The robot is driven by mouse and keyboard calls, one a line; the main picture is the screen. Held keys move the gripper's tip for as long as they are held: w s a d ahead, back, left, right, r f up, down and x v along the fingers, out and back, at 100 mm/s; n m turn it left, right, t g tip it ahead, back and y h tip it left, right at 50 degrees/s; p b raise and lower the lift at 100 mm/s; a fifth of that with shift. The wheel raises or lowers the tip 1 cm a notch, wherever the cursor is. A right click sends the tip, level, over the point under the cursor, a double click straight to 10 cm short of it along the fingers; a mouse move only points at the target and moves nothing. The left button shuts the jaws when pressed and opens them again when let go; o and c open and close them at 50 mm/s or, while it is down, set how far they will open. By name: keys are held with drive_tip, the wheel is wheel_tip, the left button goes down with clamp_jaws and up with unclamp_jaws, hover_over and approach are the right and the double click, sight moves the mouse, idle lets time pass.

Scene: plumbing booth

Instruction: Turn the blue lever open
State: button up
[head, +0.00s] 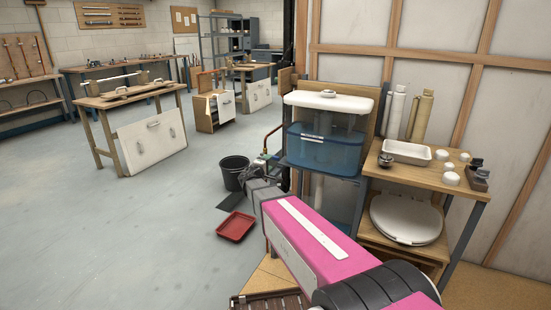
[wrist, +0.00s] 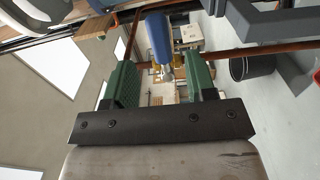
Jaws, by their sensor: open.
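The blue lever (wrist: 158,36) shows in the wrist view at the top centre, with brass and pale metal fittings at its lower end. My gripper (wrist: 160,74) has two green fingers, set apart with a clear gap between them. In the picture the lever lies in line with this gap, beyond or at the fingertips; I cannot tell if either finger touches it. In the head view my gripper (head: 262,163) is small and partly hidden by my pink arm, beside the tank stand. I cannot make out the lever there.
A copper pipe (wrist: 255,50) crosses near the lever. A black bucket (head: 234,172) and a red tray (head: 236,226) are on the floor close to my gripper. A blue tank (head: 325,148) stands just right. Open floor lies left.

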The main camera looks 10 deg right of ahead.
drive_tip(key=x, duration=0.8)
clamp_jaws()
